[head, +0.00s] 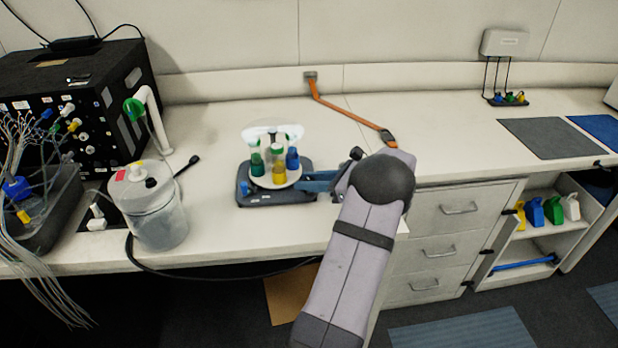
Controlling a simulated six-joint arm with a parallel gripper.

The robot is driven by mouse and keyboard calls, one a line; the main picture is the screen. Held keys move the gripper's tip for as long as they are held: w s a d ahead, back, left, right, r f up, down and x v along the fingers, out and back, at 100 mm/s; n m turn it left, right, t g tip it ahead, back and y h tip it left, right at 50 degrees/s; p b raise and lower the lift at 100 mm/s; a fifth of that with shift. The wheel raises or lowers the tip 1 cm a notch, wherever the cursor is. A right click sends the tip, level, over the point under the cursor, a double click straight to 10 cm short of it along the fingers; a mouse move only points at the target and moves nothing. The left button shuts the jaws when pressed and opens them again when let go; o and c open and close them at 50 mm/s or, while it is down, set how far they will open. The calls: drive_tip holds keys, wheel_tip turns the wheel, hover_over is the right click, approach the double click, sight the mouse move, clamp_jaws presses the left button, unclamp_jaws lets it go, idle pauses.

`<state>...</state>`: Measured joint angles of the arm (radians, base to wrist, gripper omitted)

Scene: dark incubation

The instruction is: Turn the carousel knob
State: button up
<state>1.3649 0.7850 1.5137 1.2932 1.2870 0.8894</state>
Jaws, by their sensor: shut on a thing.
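The carousel (274,180) is a round white turntable on a dark grey-blue base (247,197) on the bench. Several vials stand on it, among them a teal one (257,165), a yellow one (279,171) and a blue one (292,159). A clear curved shield rises behind them. My gripper (304,184) reaches in from the right, low and level, its blue fingers at the right side of the carousel. It is shut on what seems to be the carousel knob; the fingers hide the knob itself.
A clear lidded jar (150,208) stands left of the carousel, near a black instrument box (75,100) with loose cables. An orange strap (345,112) lies behind. Bench to the right is mostly clear, up to a grey mat (548,138). A black cable hangs along the front edge.

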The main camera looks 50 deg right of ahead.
drive_tip(key=shift+r+n+y, duration=0.1)
drive_tip(key=shift+n+y, duration=0.3)
drive_tip(key=o, duration=1)
drive_tip(key=shift+o, duration=0.2)
drive_tip(key=shift+b+v, duration=0.7)
drive_tip(key=shift+v, duration=2.95)
drive_tip(key=shift+r, duration=0.1)
